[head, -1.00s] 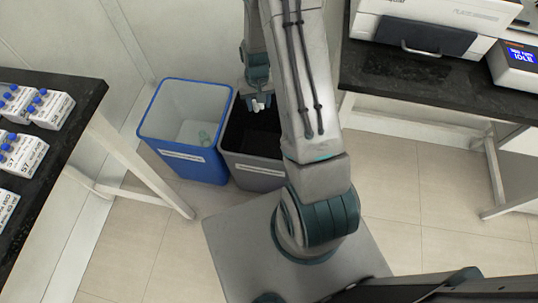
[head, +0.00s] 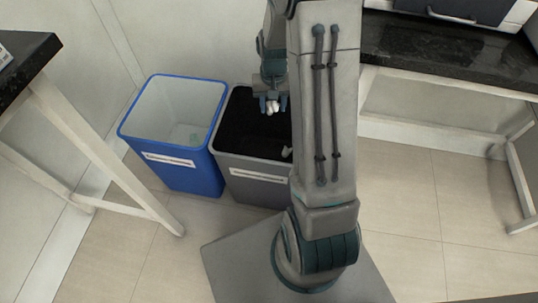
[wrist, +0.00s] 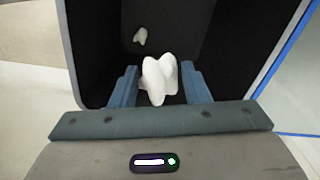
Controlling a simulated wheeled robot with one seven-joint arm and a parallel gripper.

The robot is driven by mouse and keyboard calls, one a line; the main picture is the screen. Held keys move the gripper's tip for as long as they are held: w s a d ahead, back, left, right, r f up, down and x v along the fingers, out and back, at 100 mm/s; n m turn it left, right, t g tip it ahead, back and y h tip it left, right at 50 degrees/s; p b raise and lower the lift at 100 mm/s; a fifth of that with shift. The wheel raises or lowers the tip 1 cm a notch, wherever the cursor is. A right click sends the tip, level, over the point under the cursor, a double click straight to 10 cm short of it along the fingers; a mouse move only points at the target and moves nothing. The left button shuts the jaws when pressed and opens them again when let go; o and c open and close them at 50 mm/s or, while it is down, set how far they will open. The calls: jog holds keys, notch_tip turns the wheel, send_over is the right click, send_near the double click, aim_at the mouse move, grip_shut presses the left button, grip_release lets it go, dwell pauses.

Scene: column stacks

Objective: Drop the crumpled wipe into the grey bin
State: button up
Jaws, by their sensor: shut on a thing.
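The crumpled wipe (wrist: 159,80) is white and is held between the two blue fingers of my gripper (wrist: 160,88). In the head view the wipe (head: 271,108) shows as a small white lump at the fingertips of my gripper (head: 272,101). The grey bin (head: 249,190) has a black inside and a white label on its front. My gripper points down over the bin's opening, with the wipe above the bin floor. In the wrist view the bin's dark inner wall (wrist: 95,60) surrounds the wipe. My arm hides the bin's right side in the head view.
Another white scrap (wrist: 140,36) is inside the grey bin. Dark-topped benches stand left (head: 22,60) and right (head: 440,45). The floor at the right is clear.

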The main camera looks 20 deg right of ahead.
aim_at(273, 115)
notch_tip(273, 115, down, 5)
jog(key=b, duration=0.3)
jog(key=shift+f+b, duration=0.15)
jog(key=shift+b, duration=0.25)
jog(key=o, duration=1)
notch_tip(273, 115, up, 14)
jog(key=p, duration=0.6)
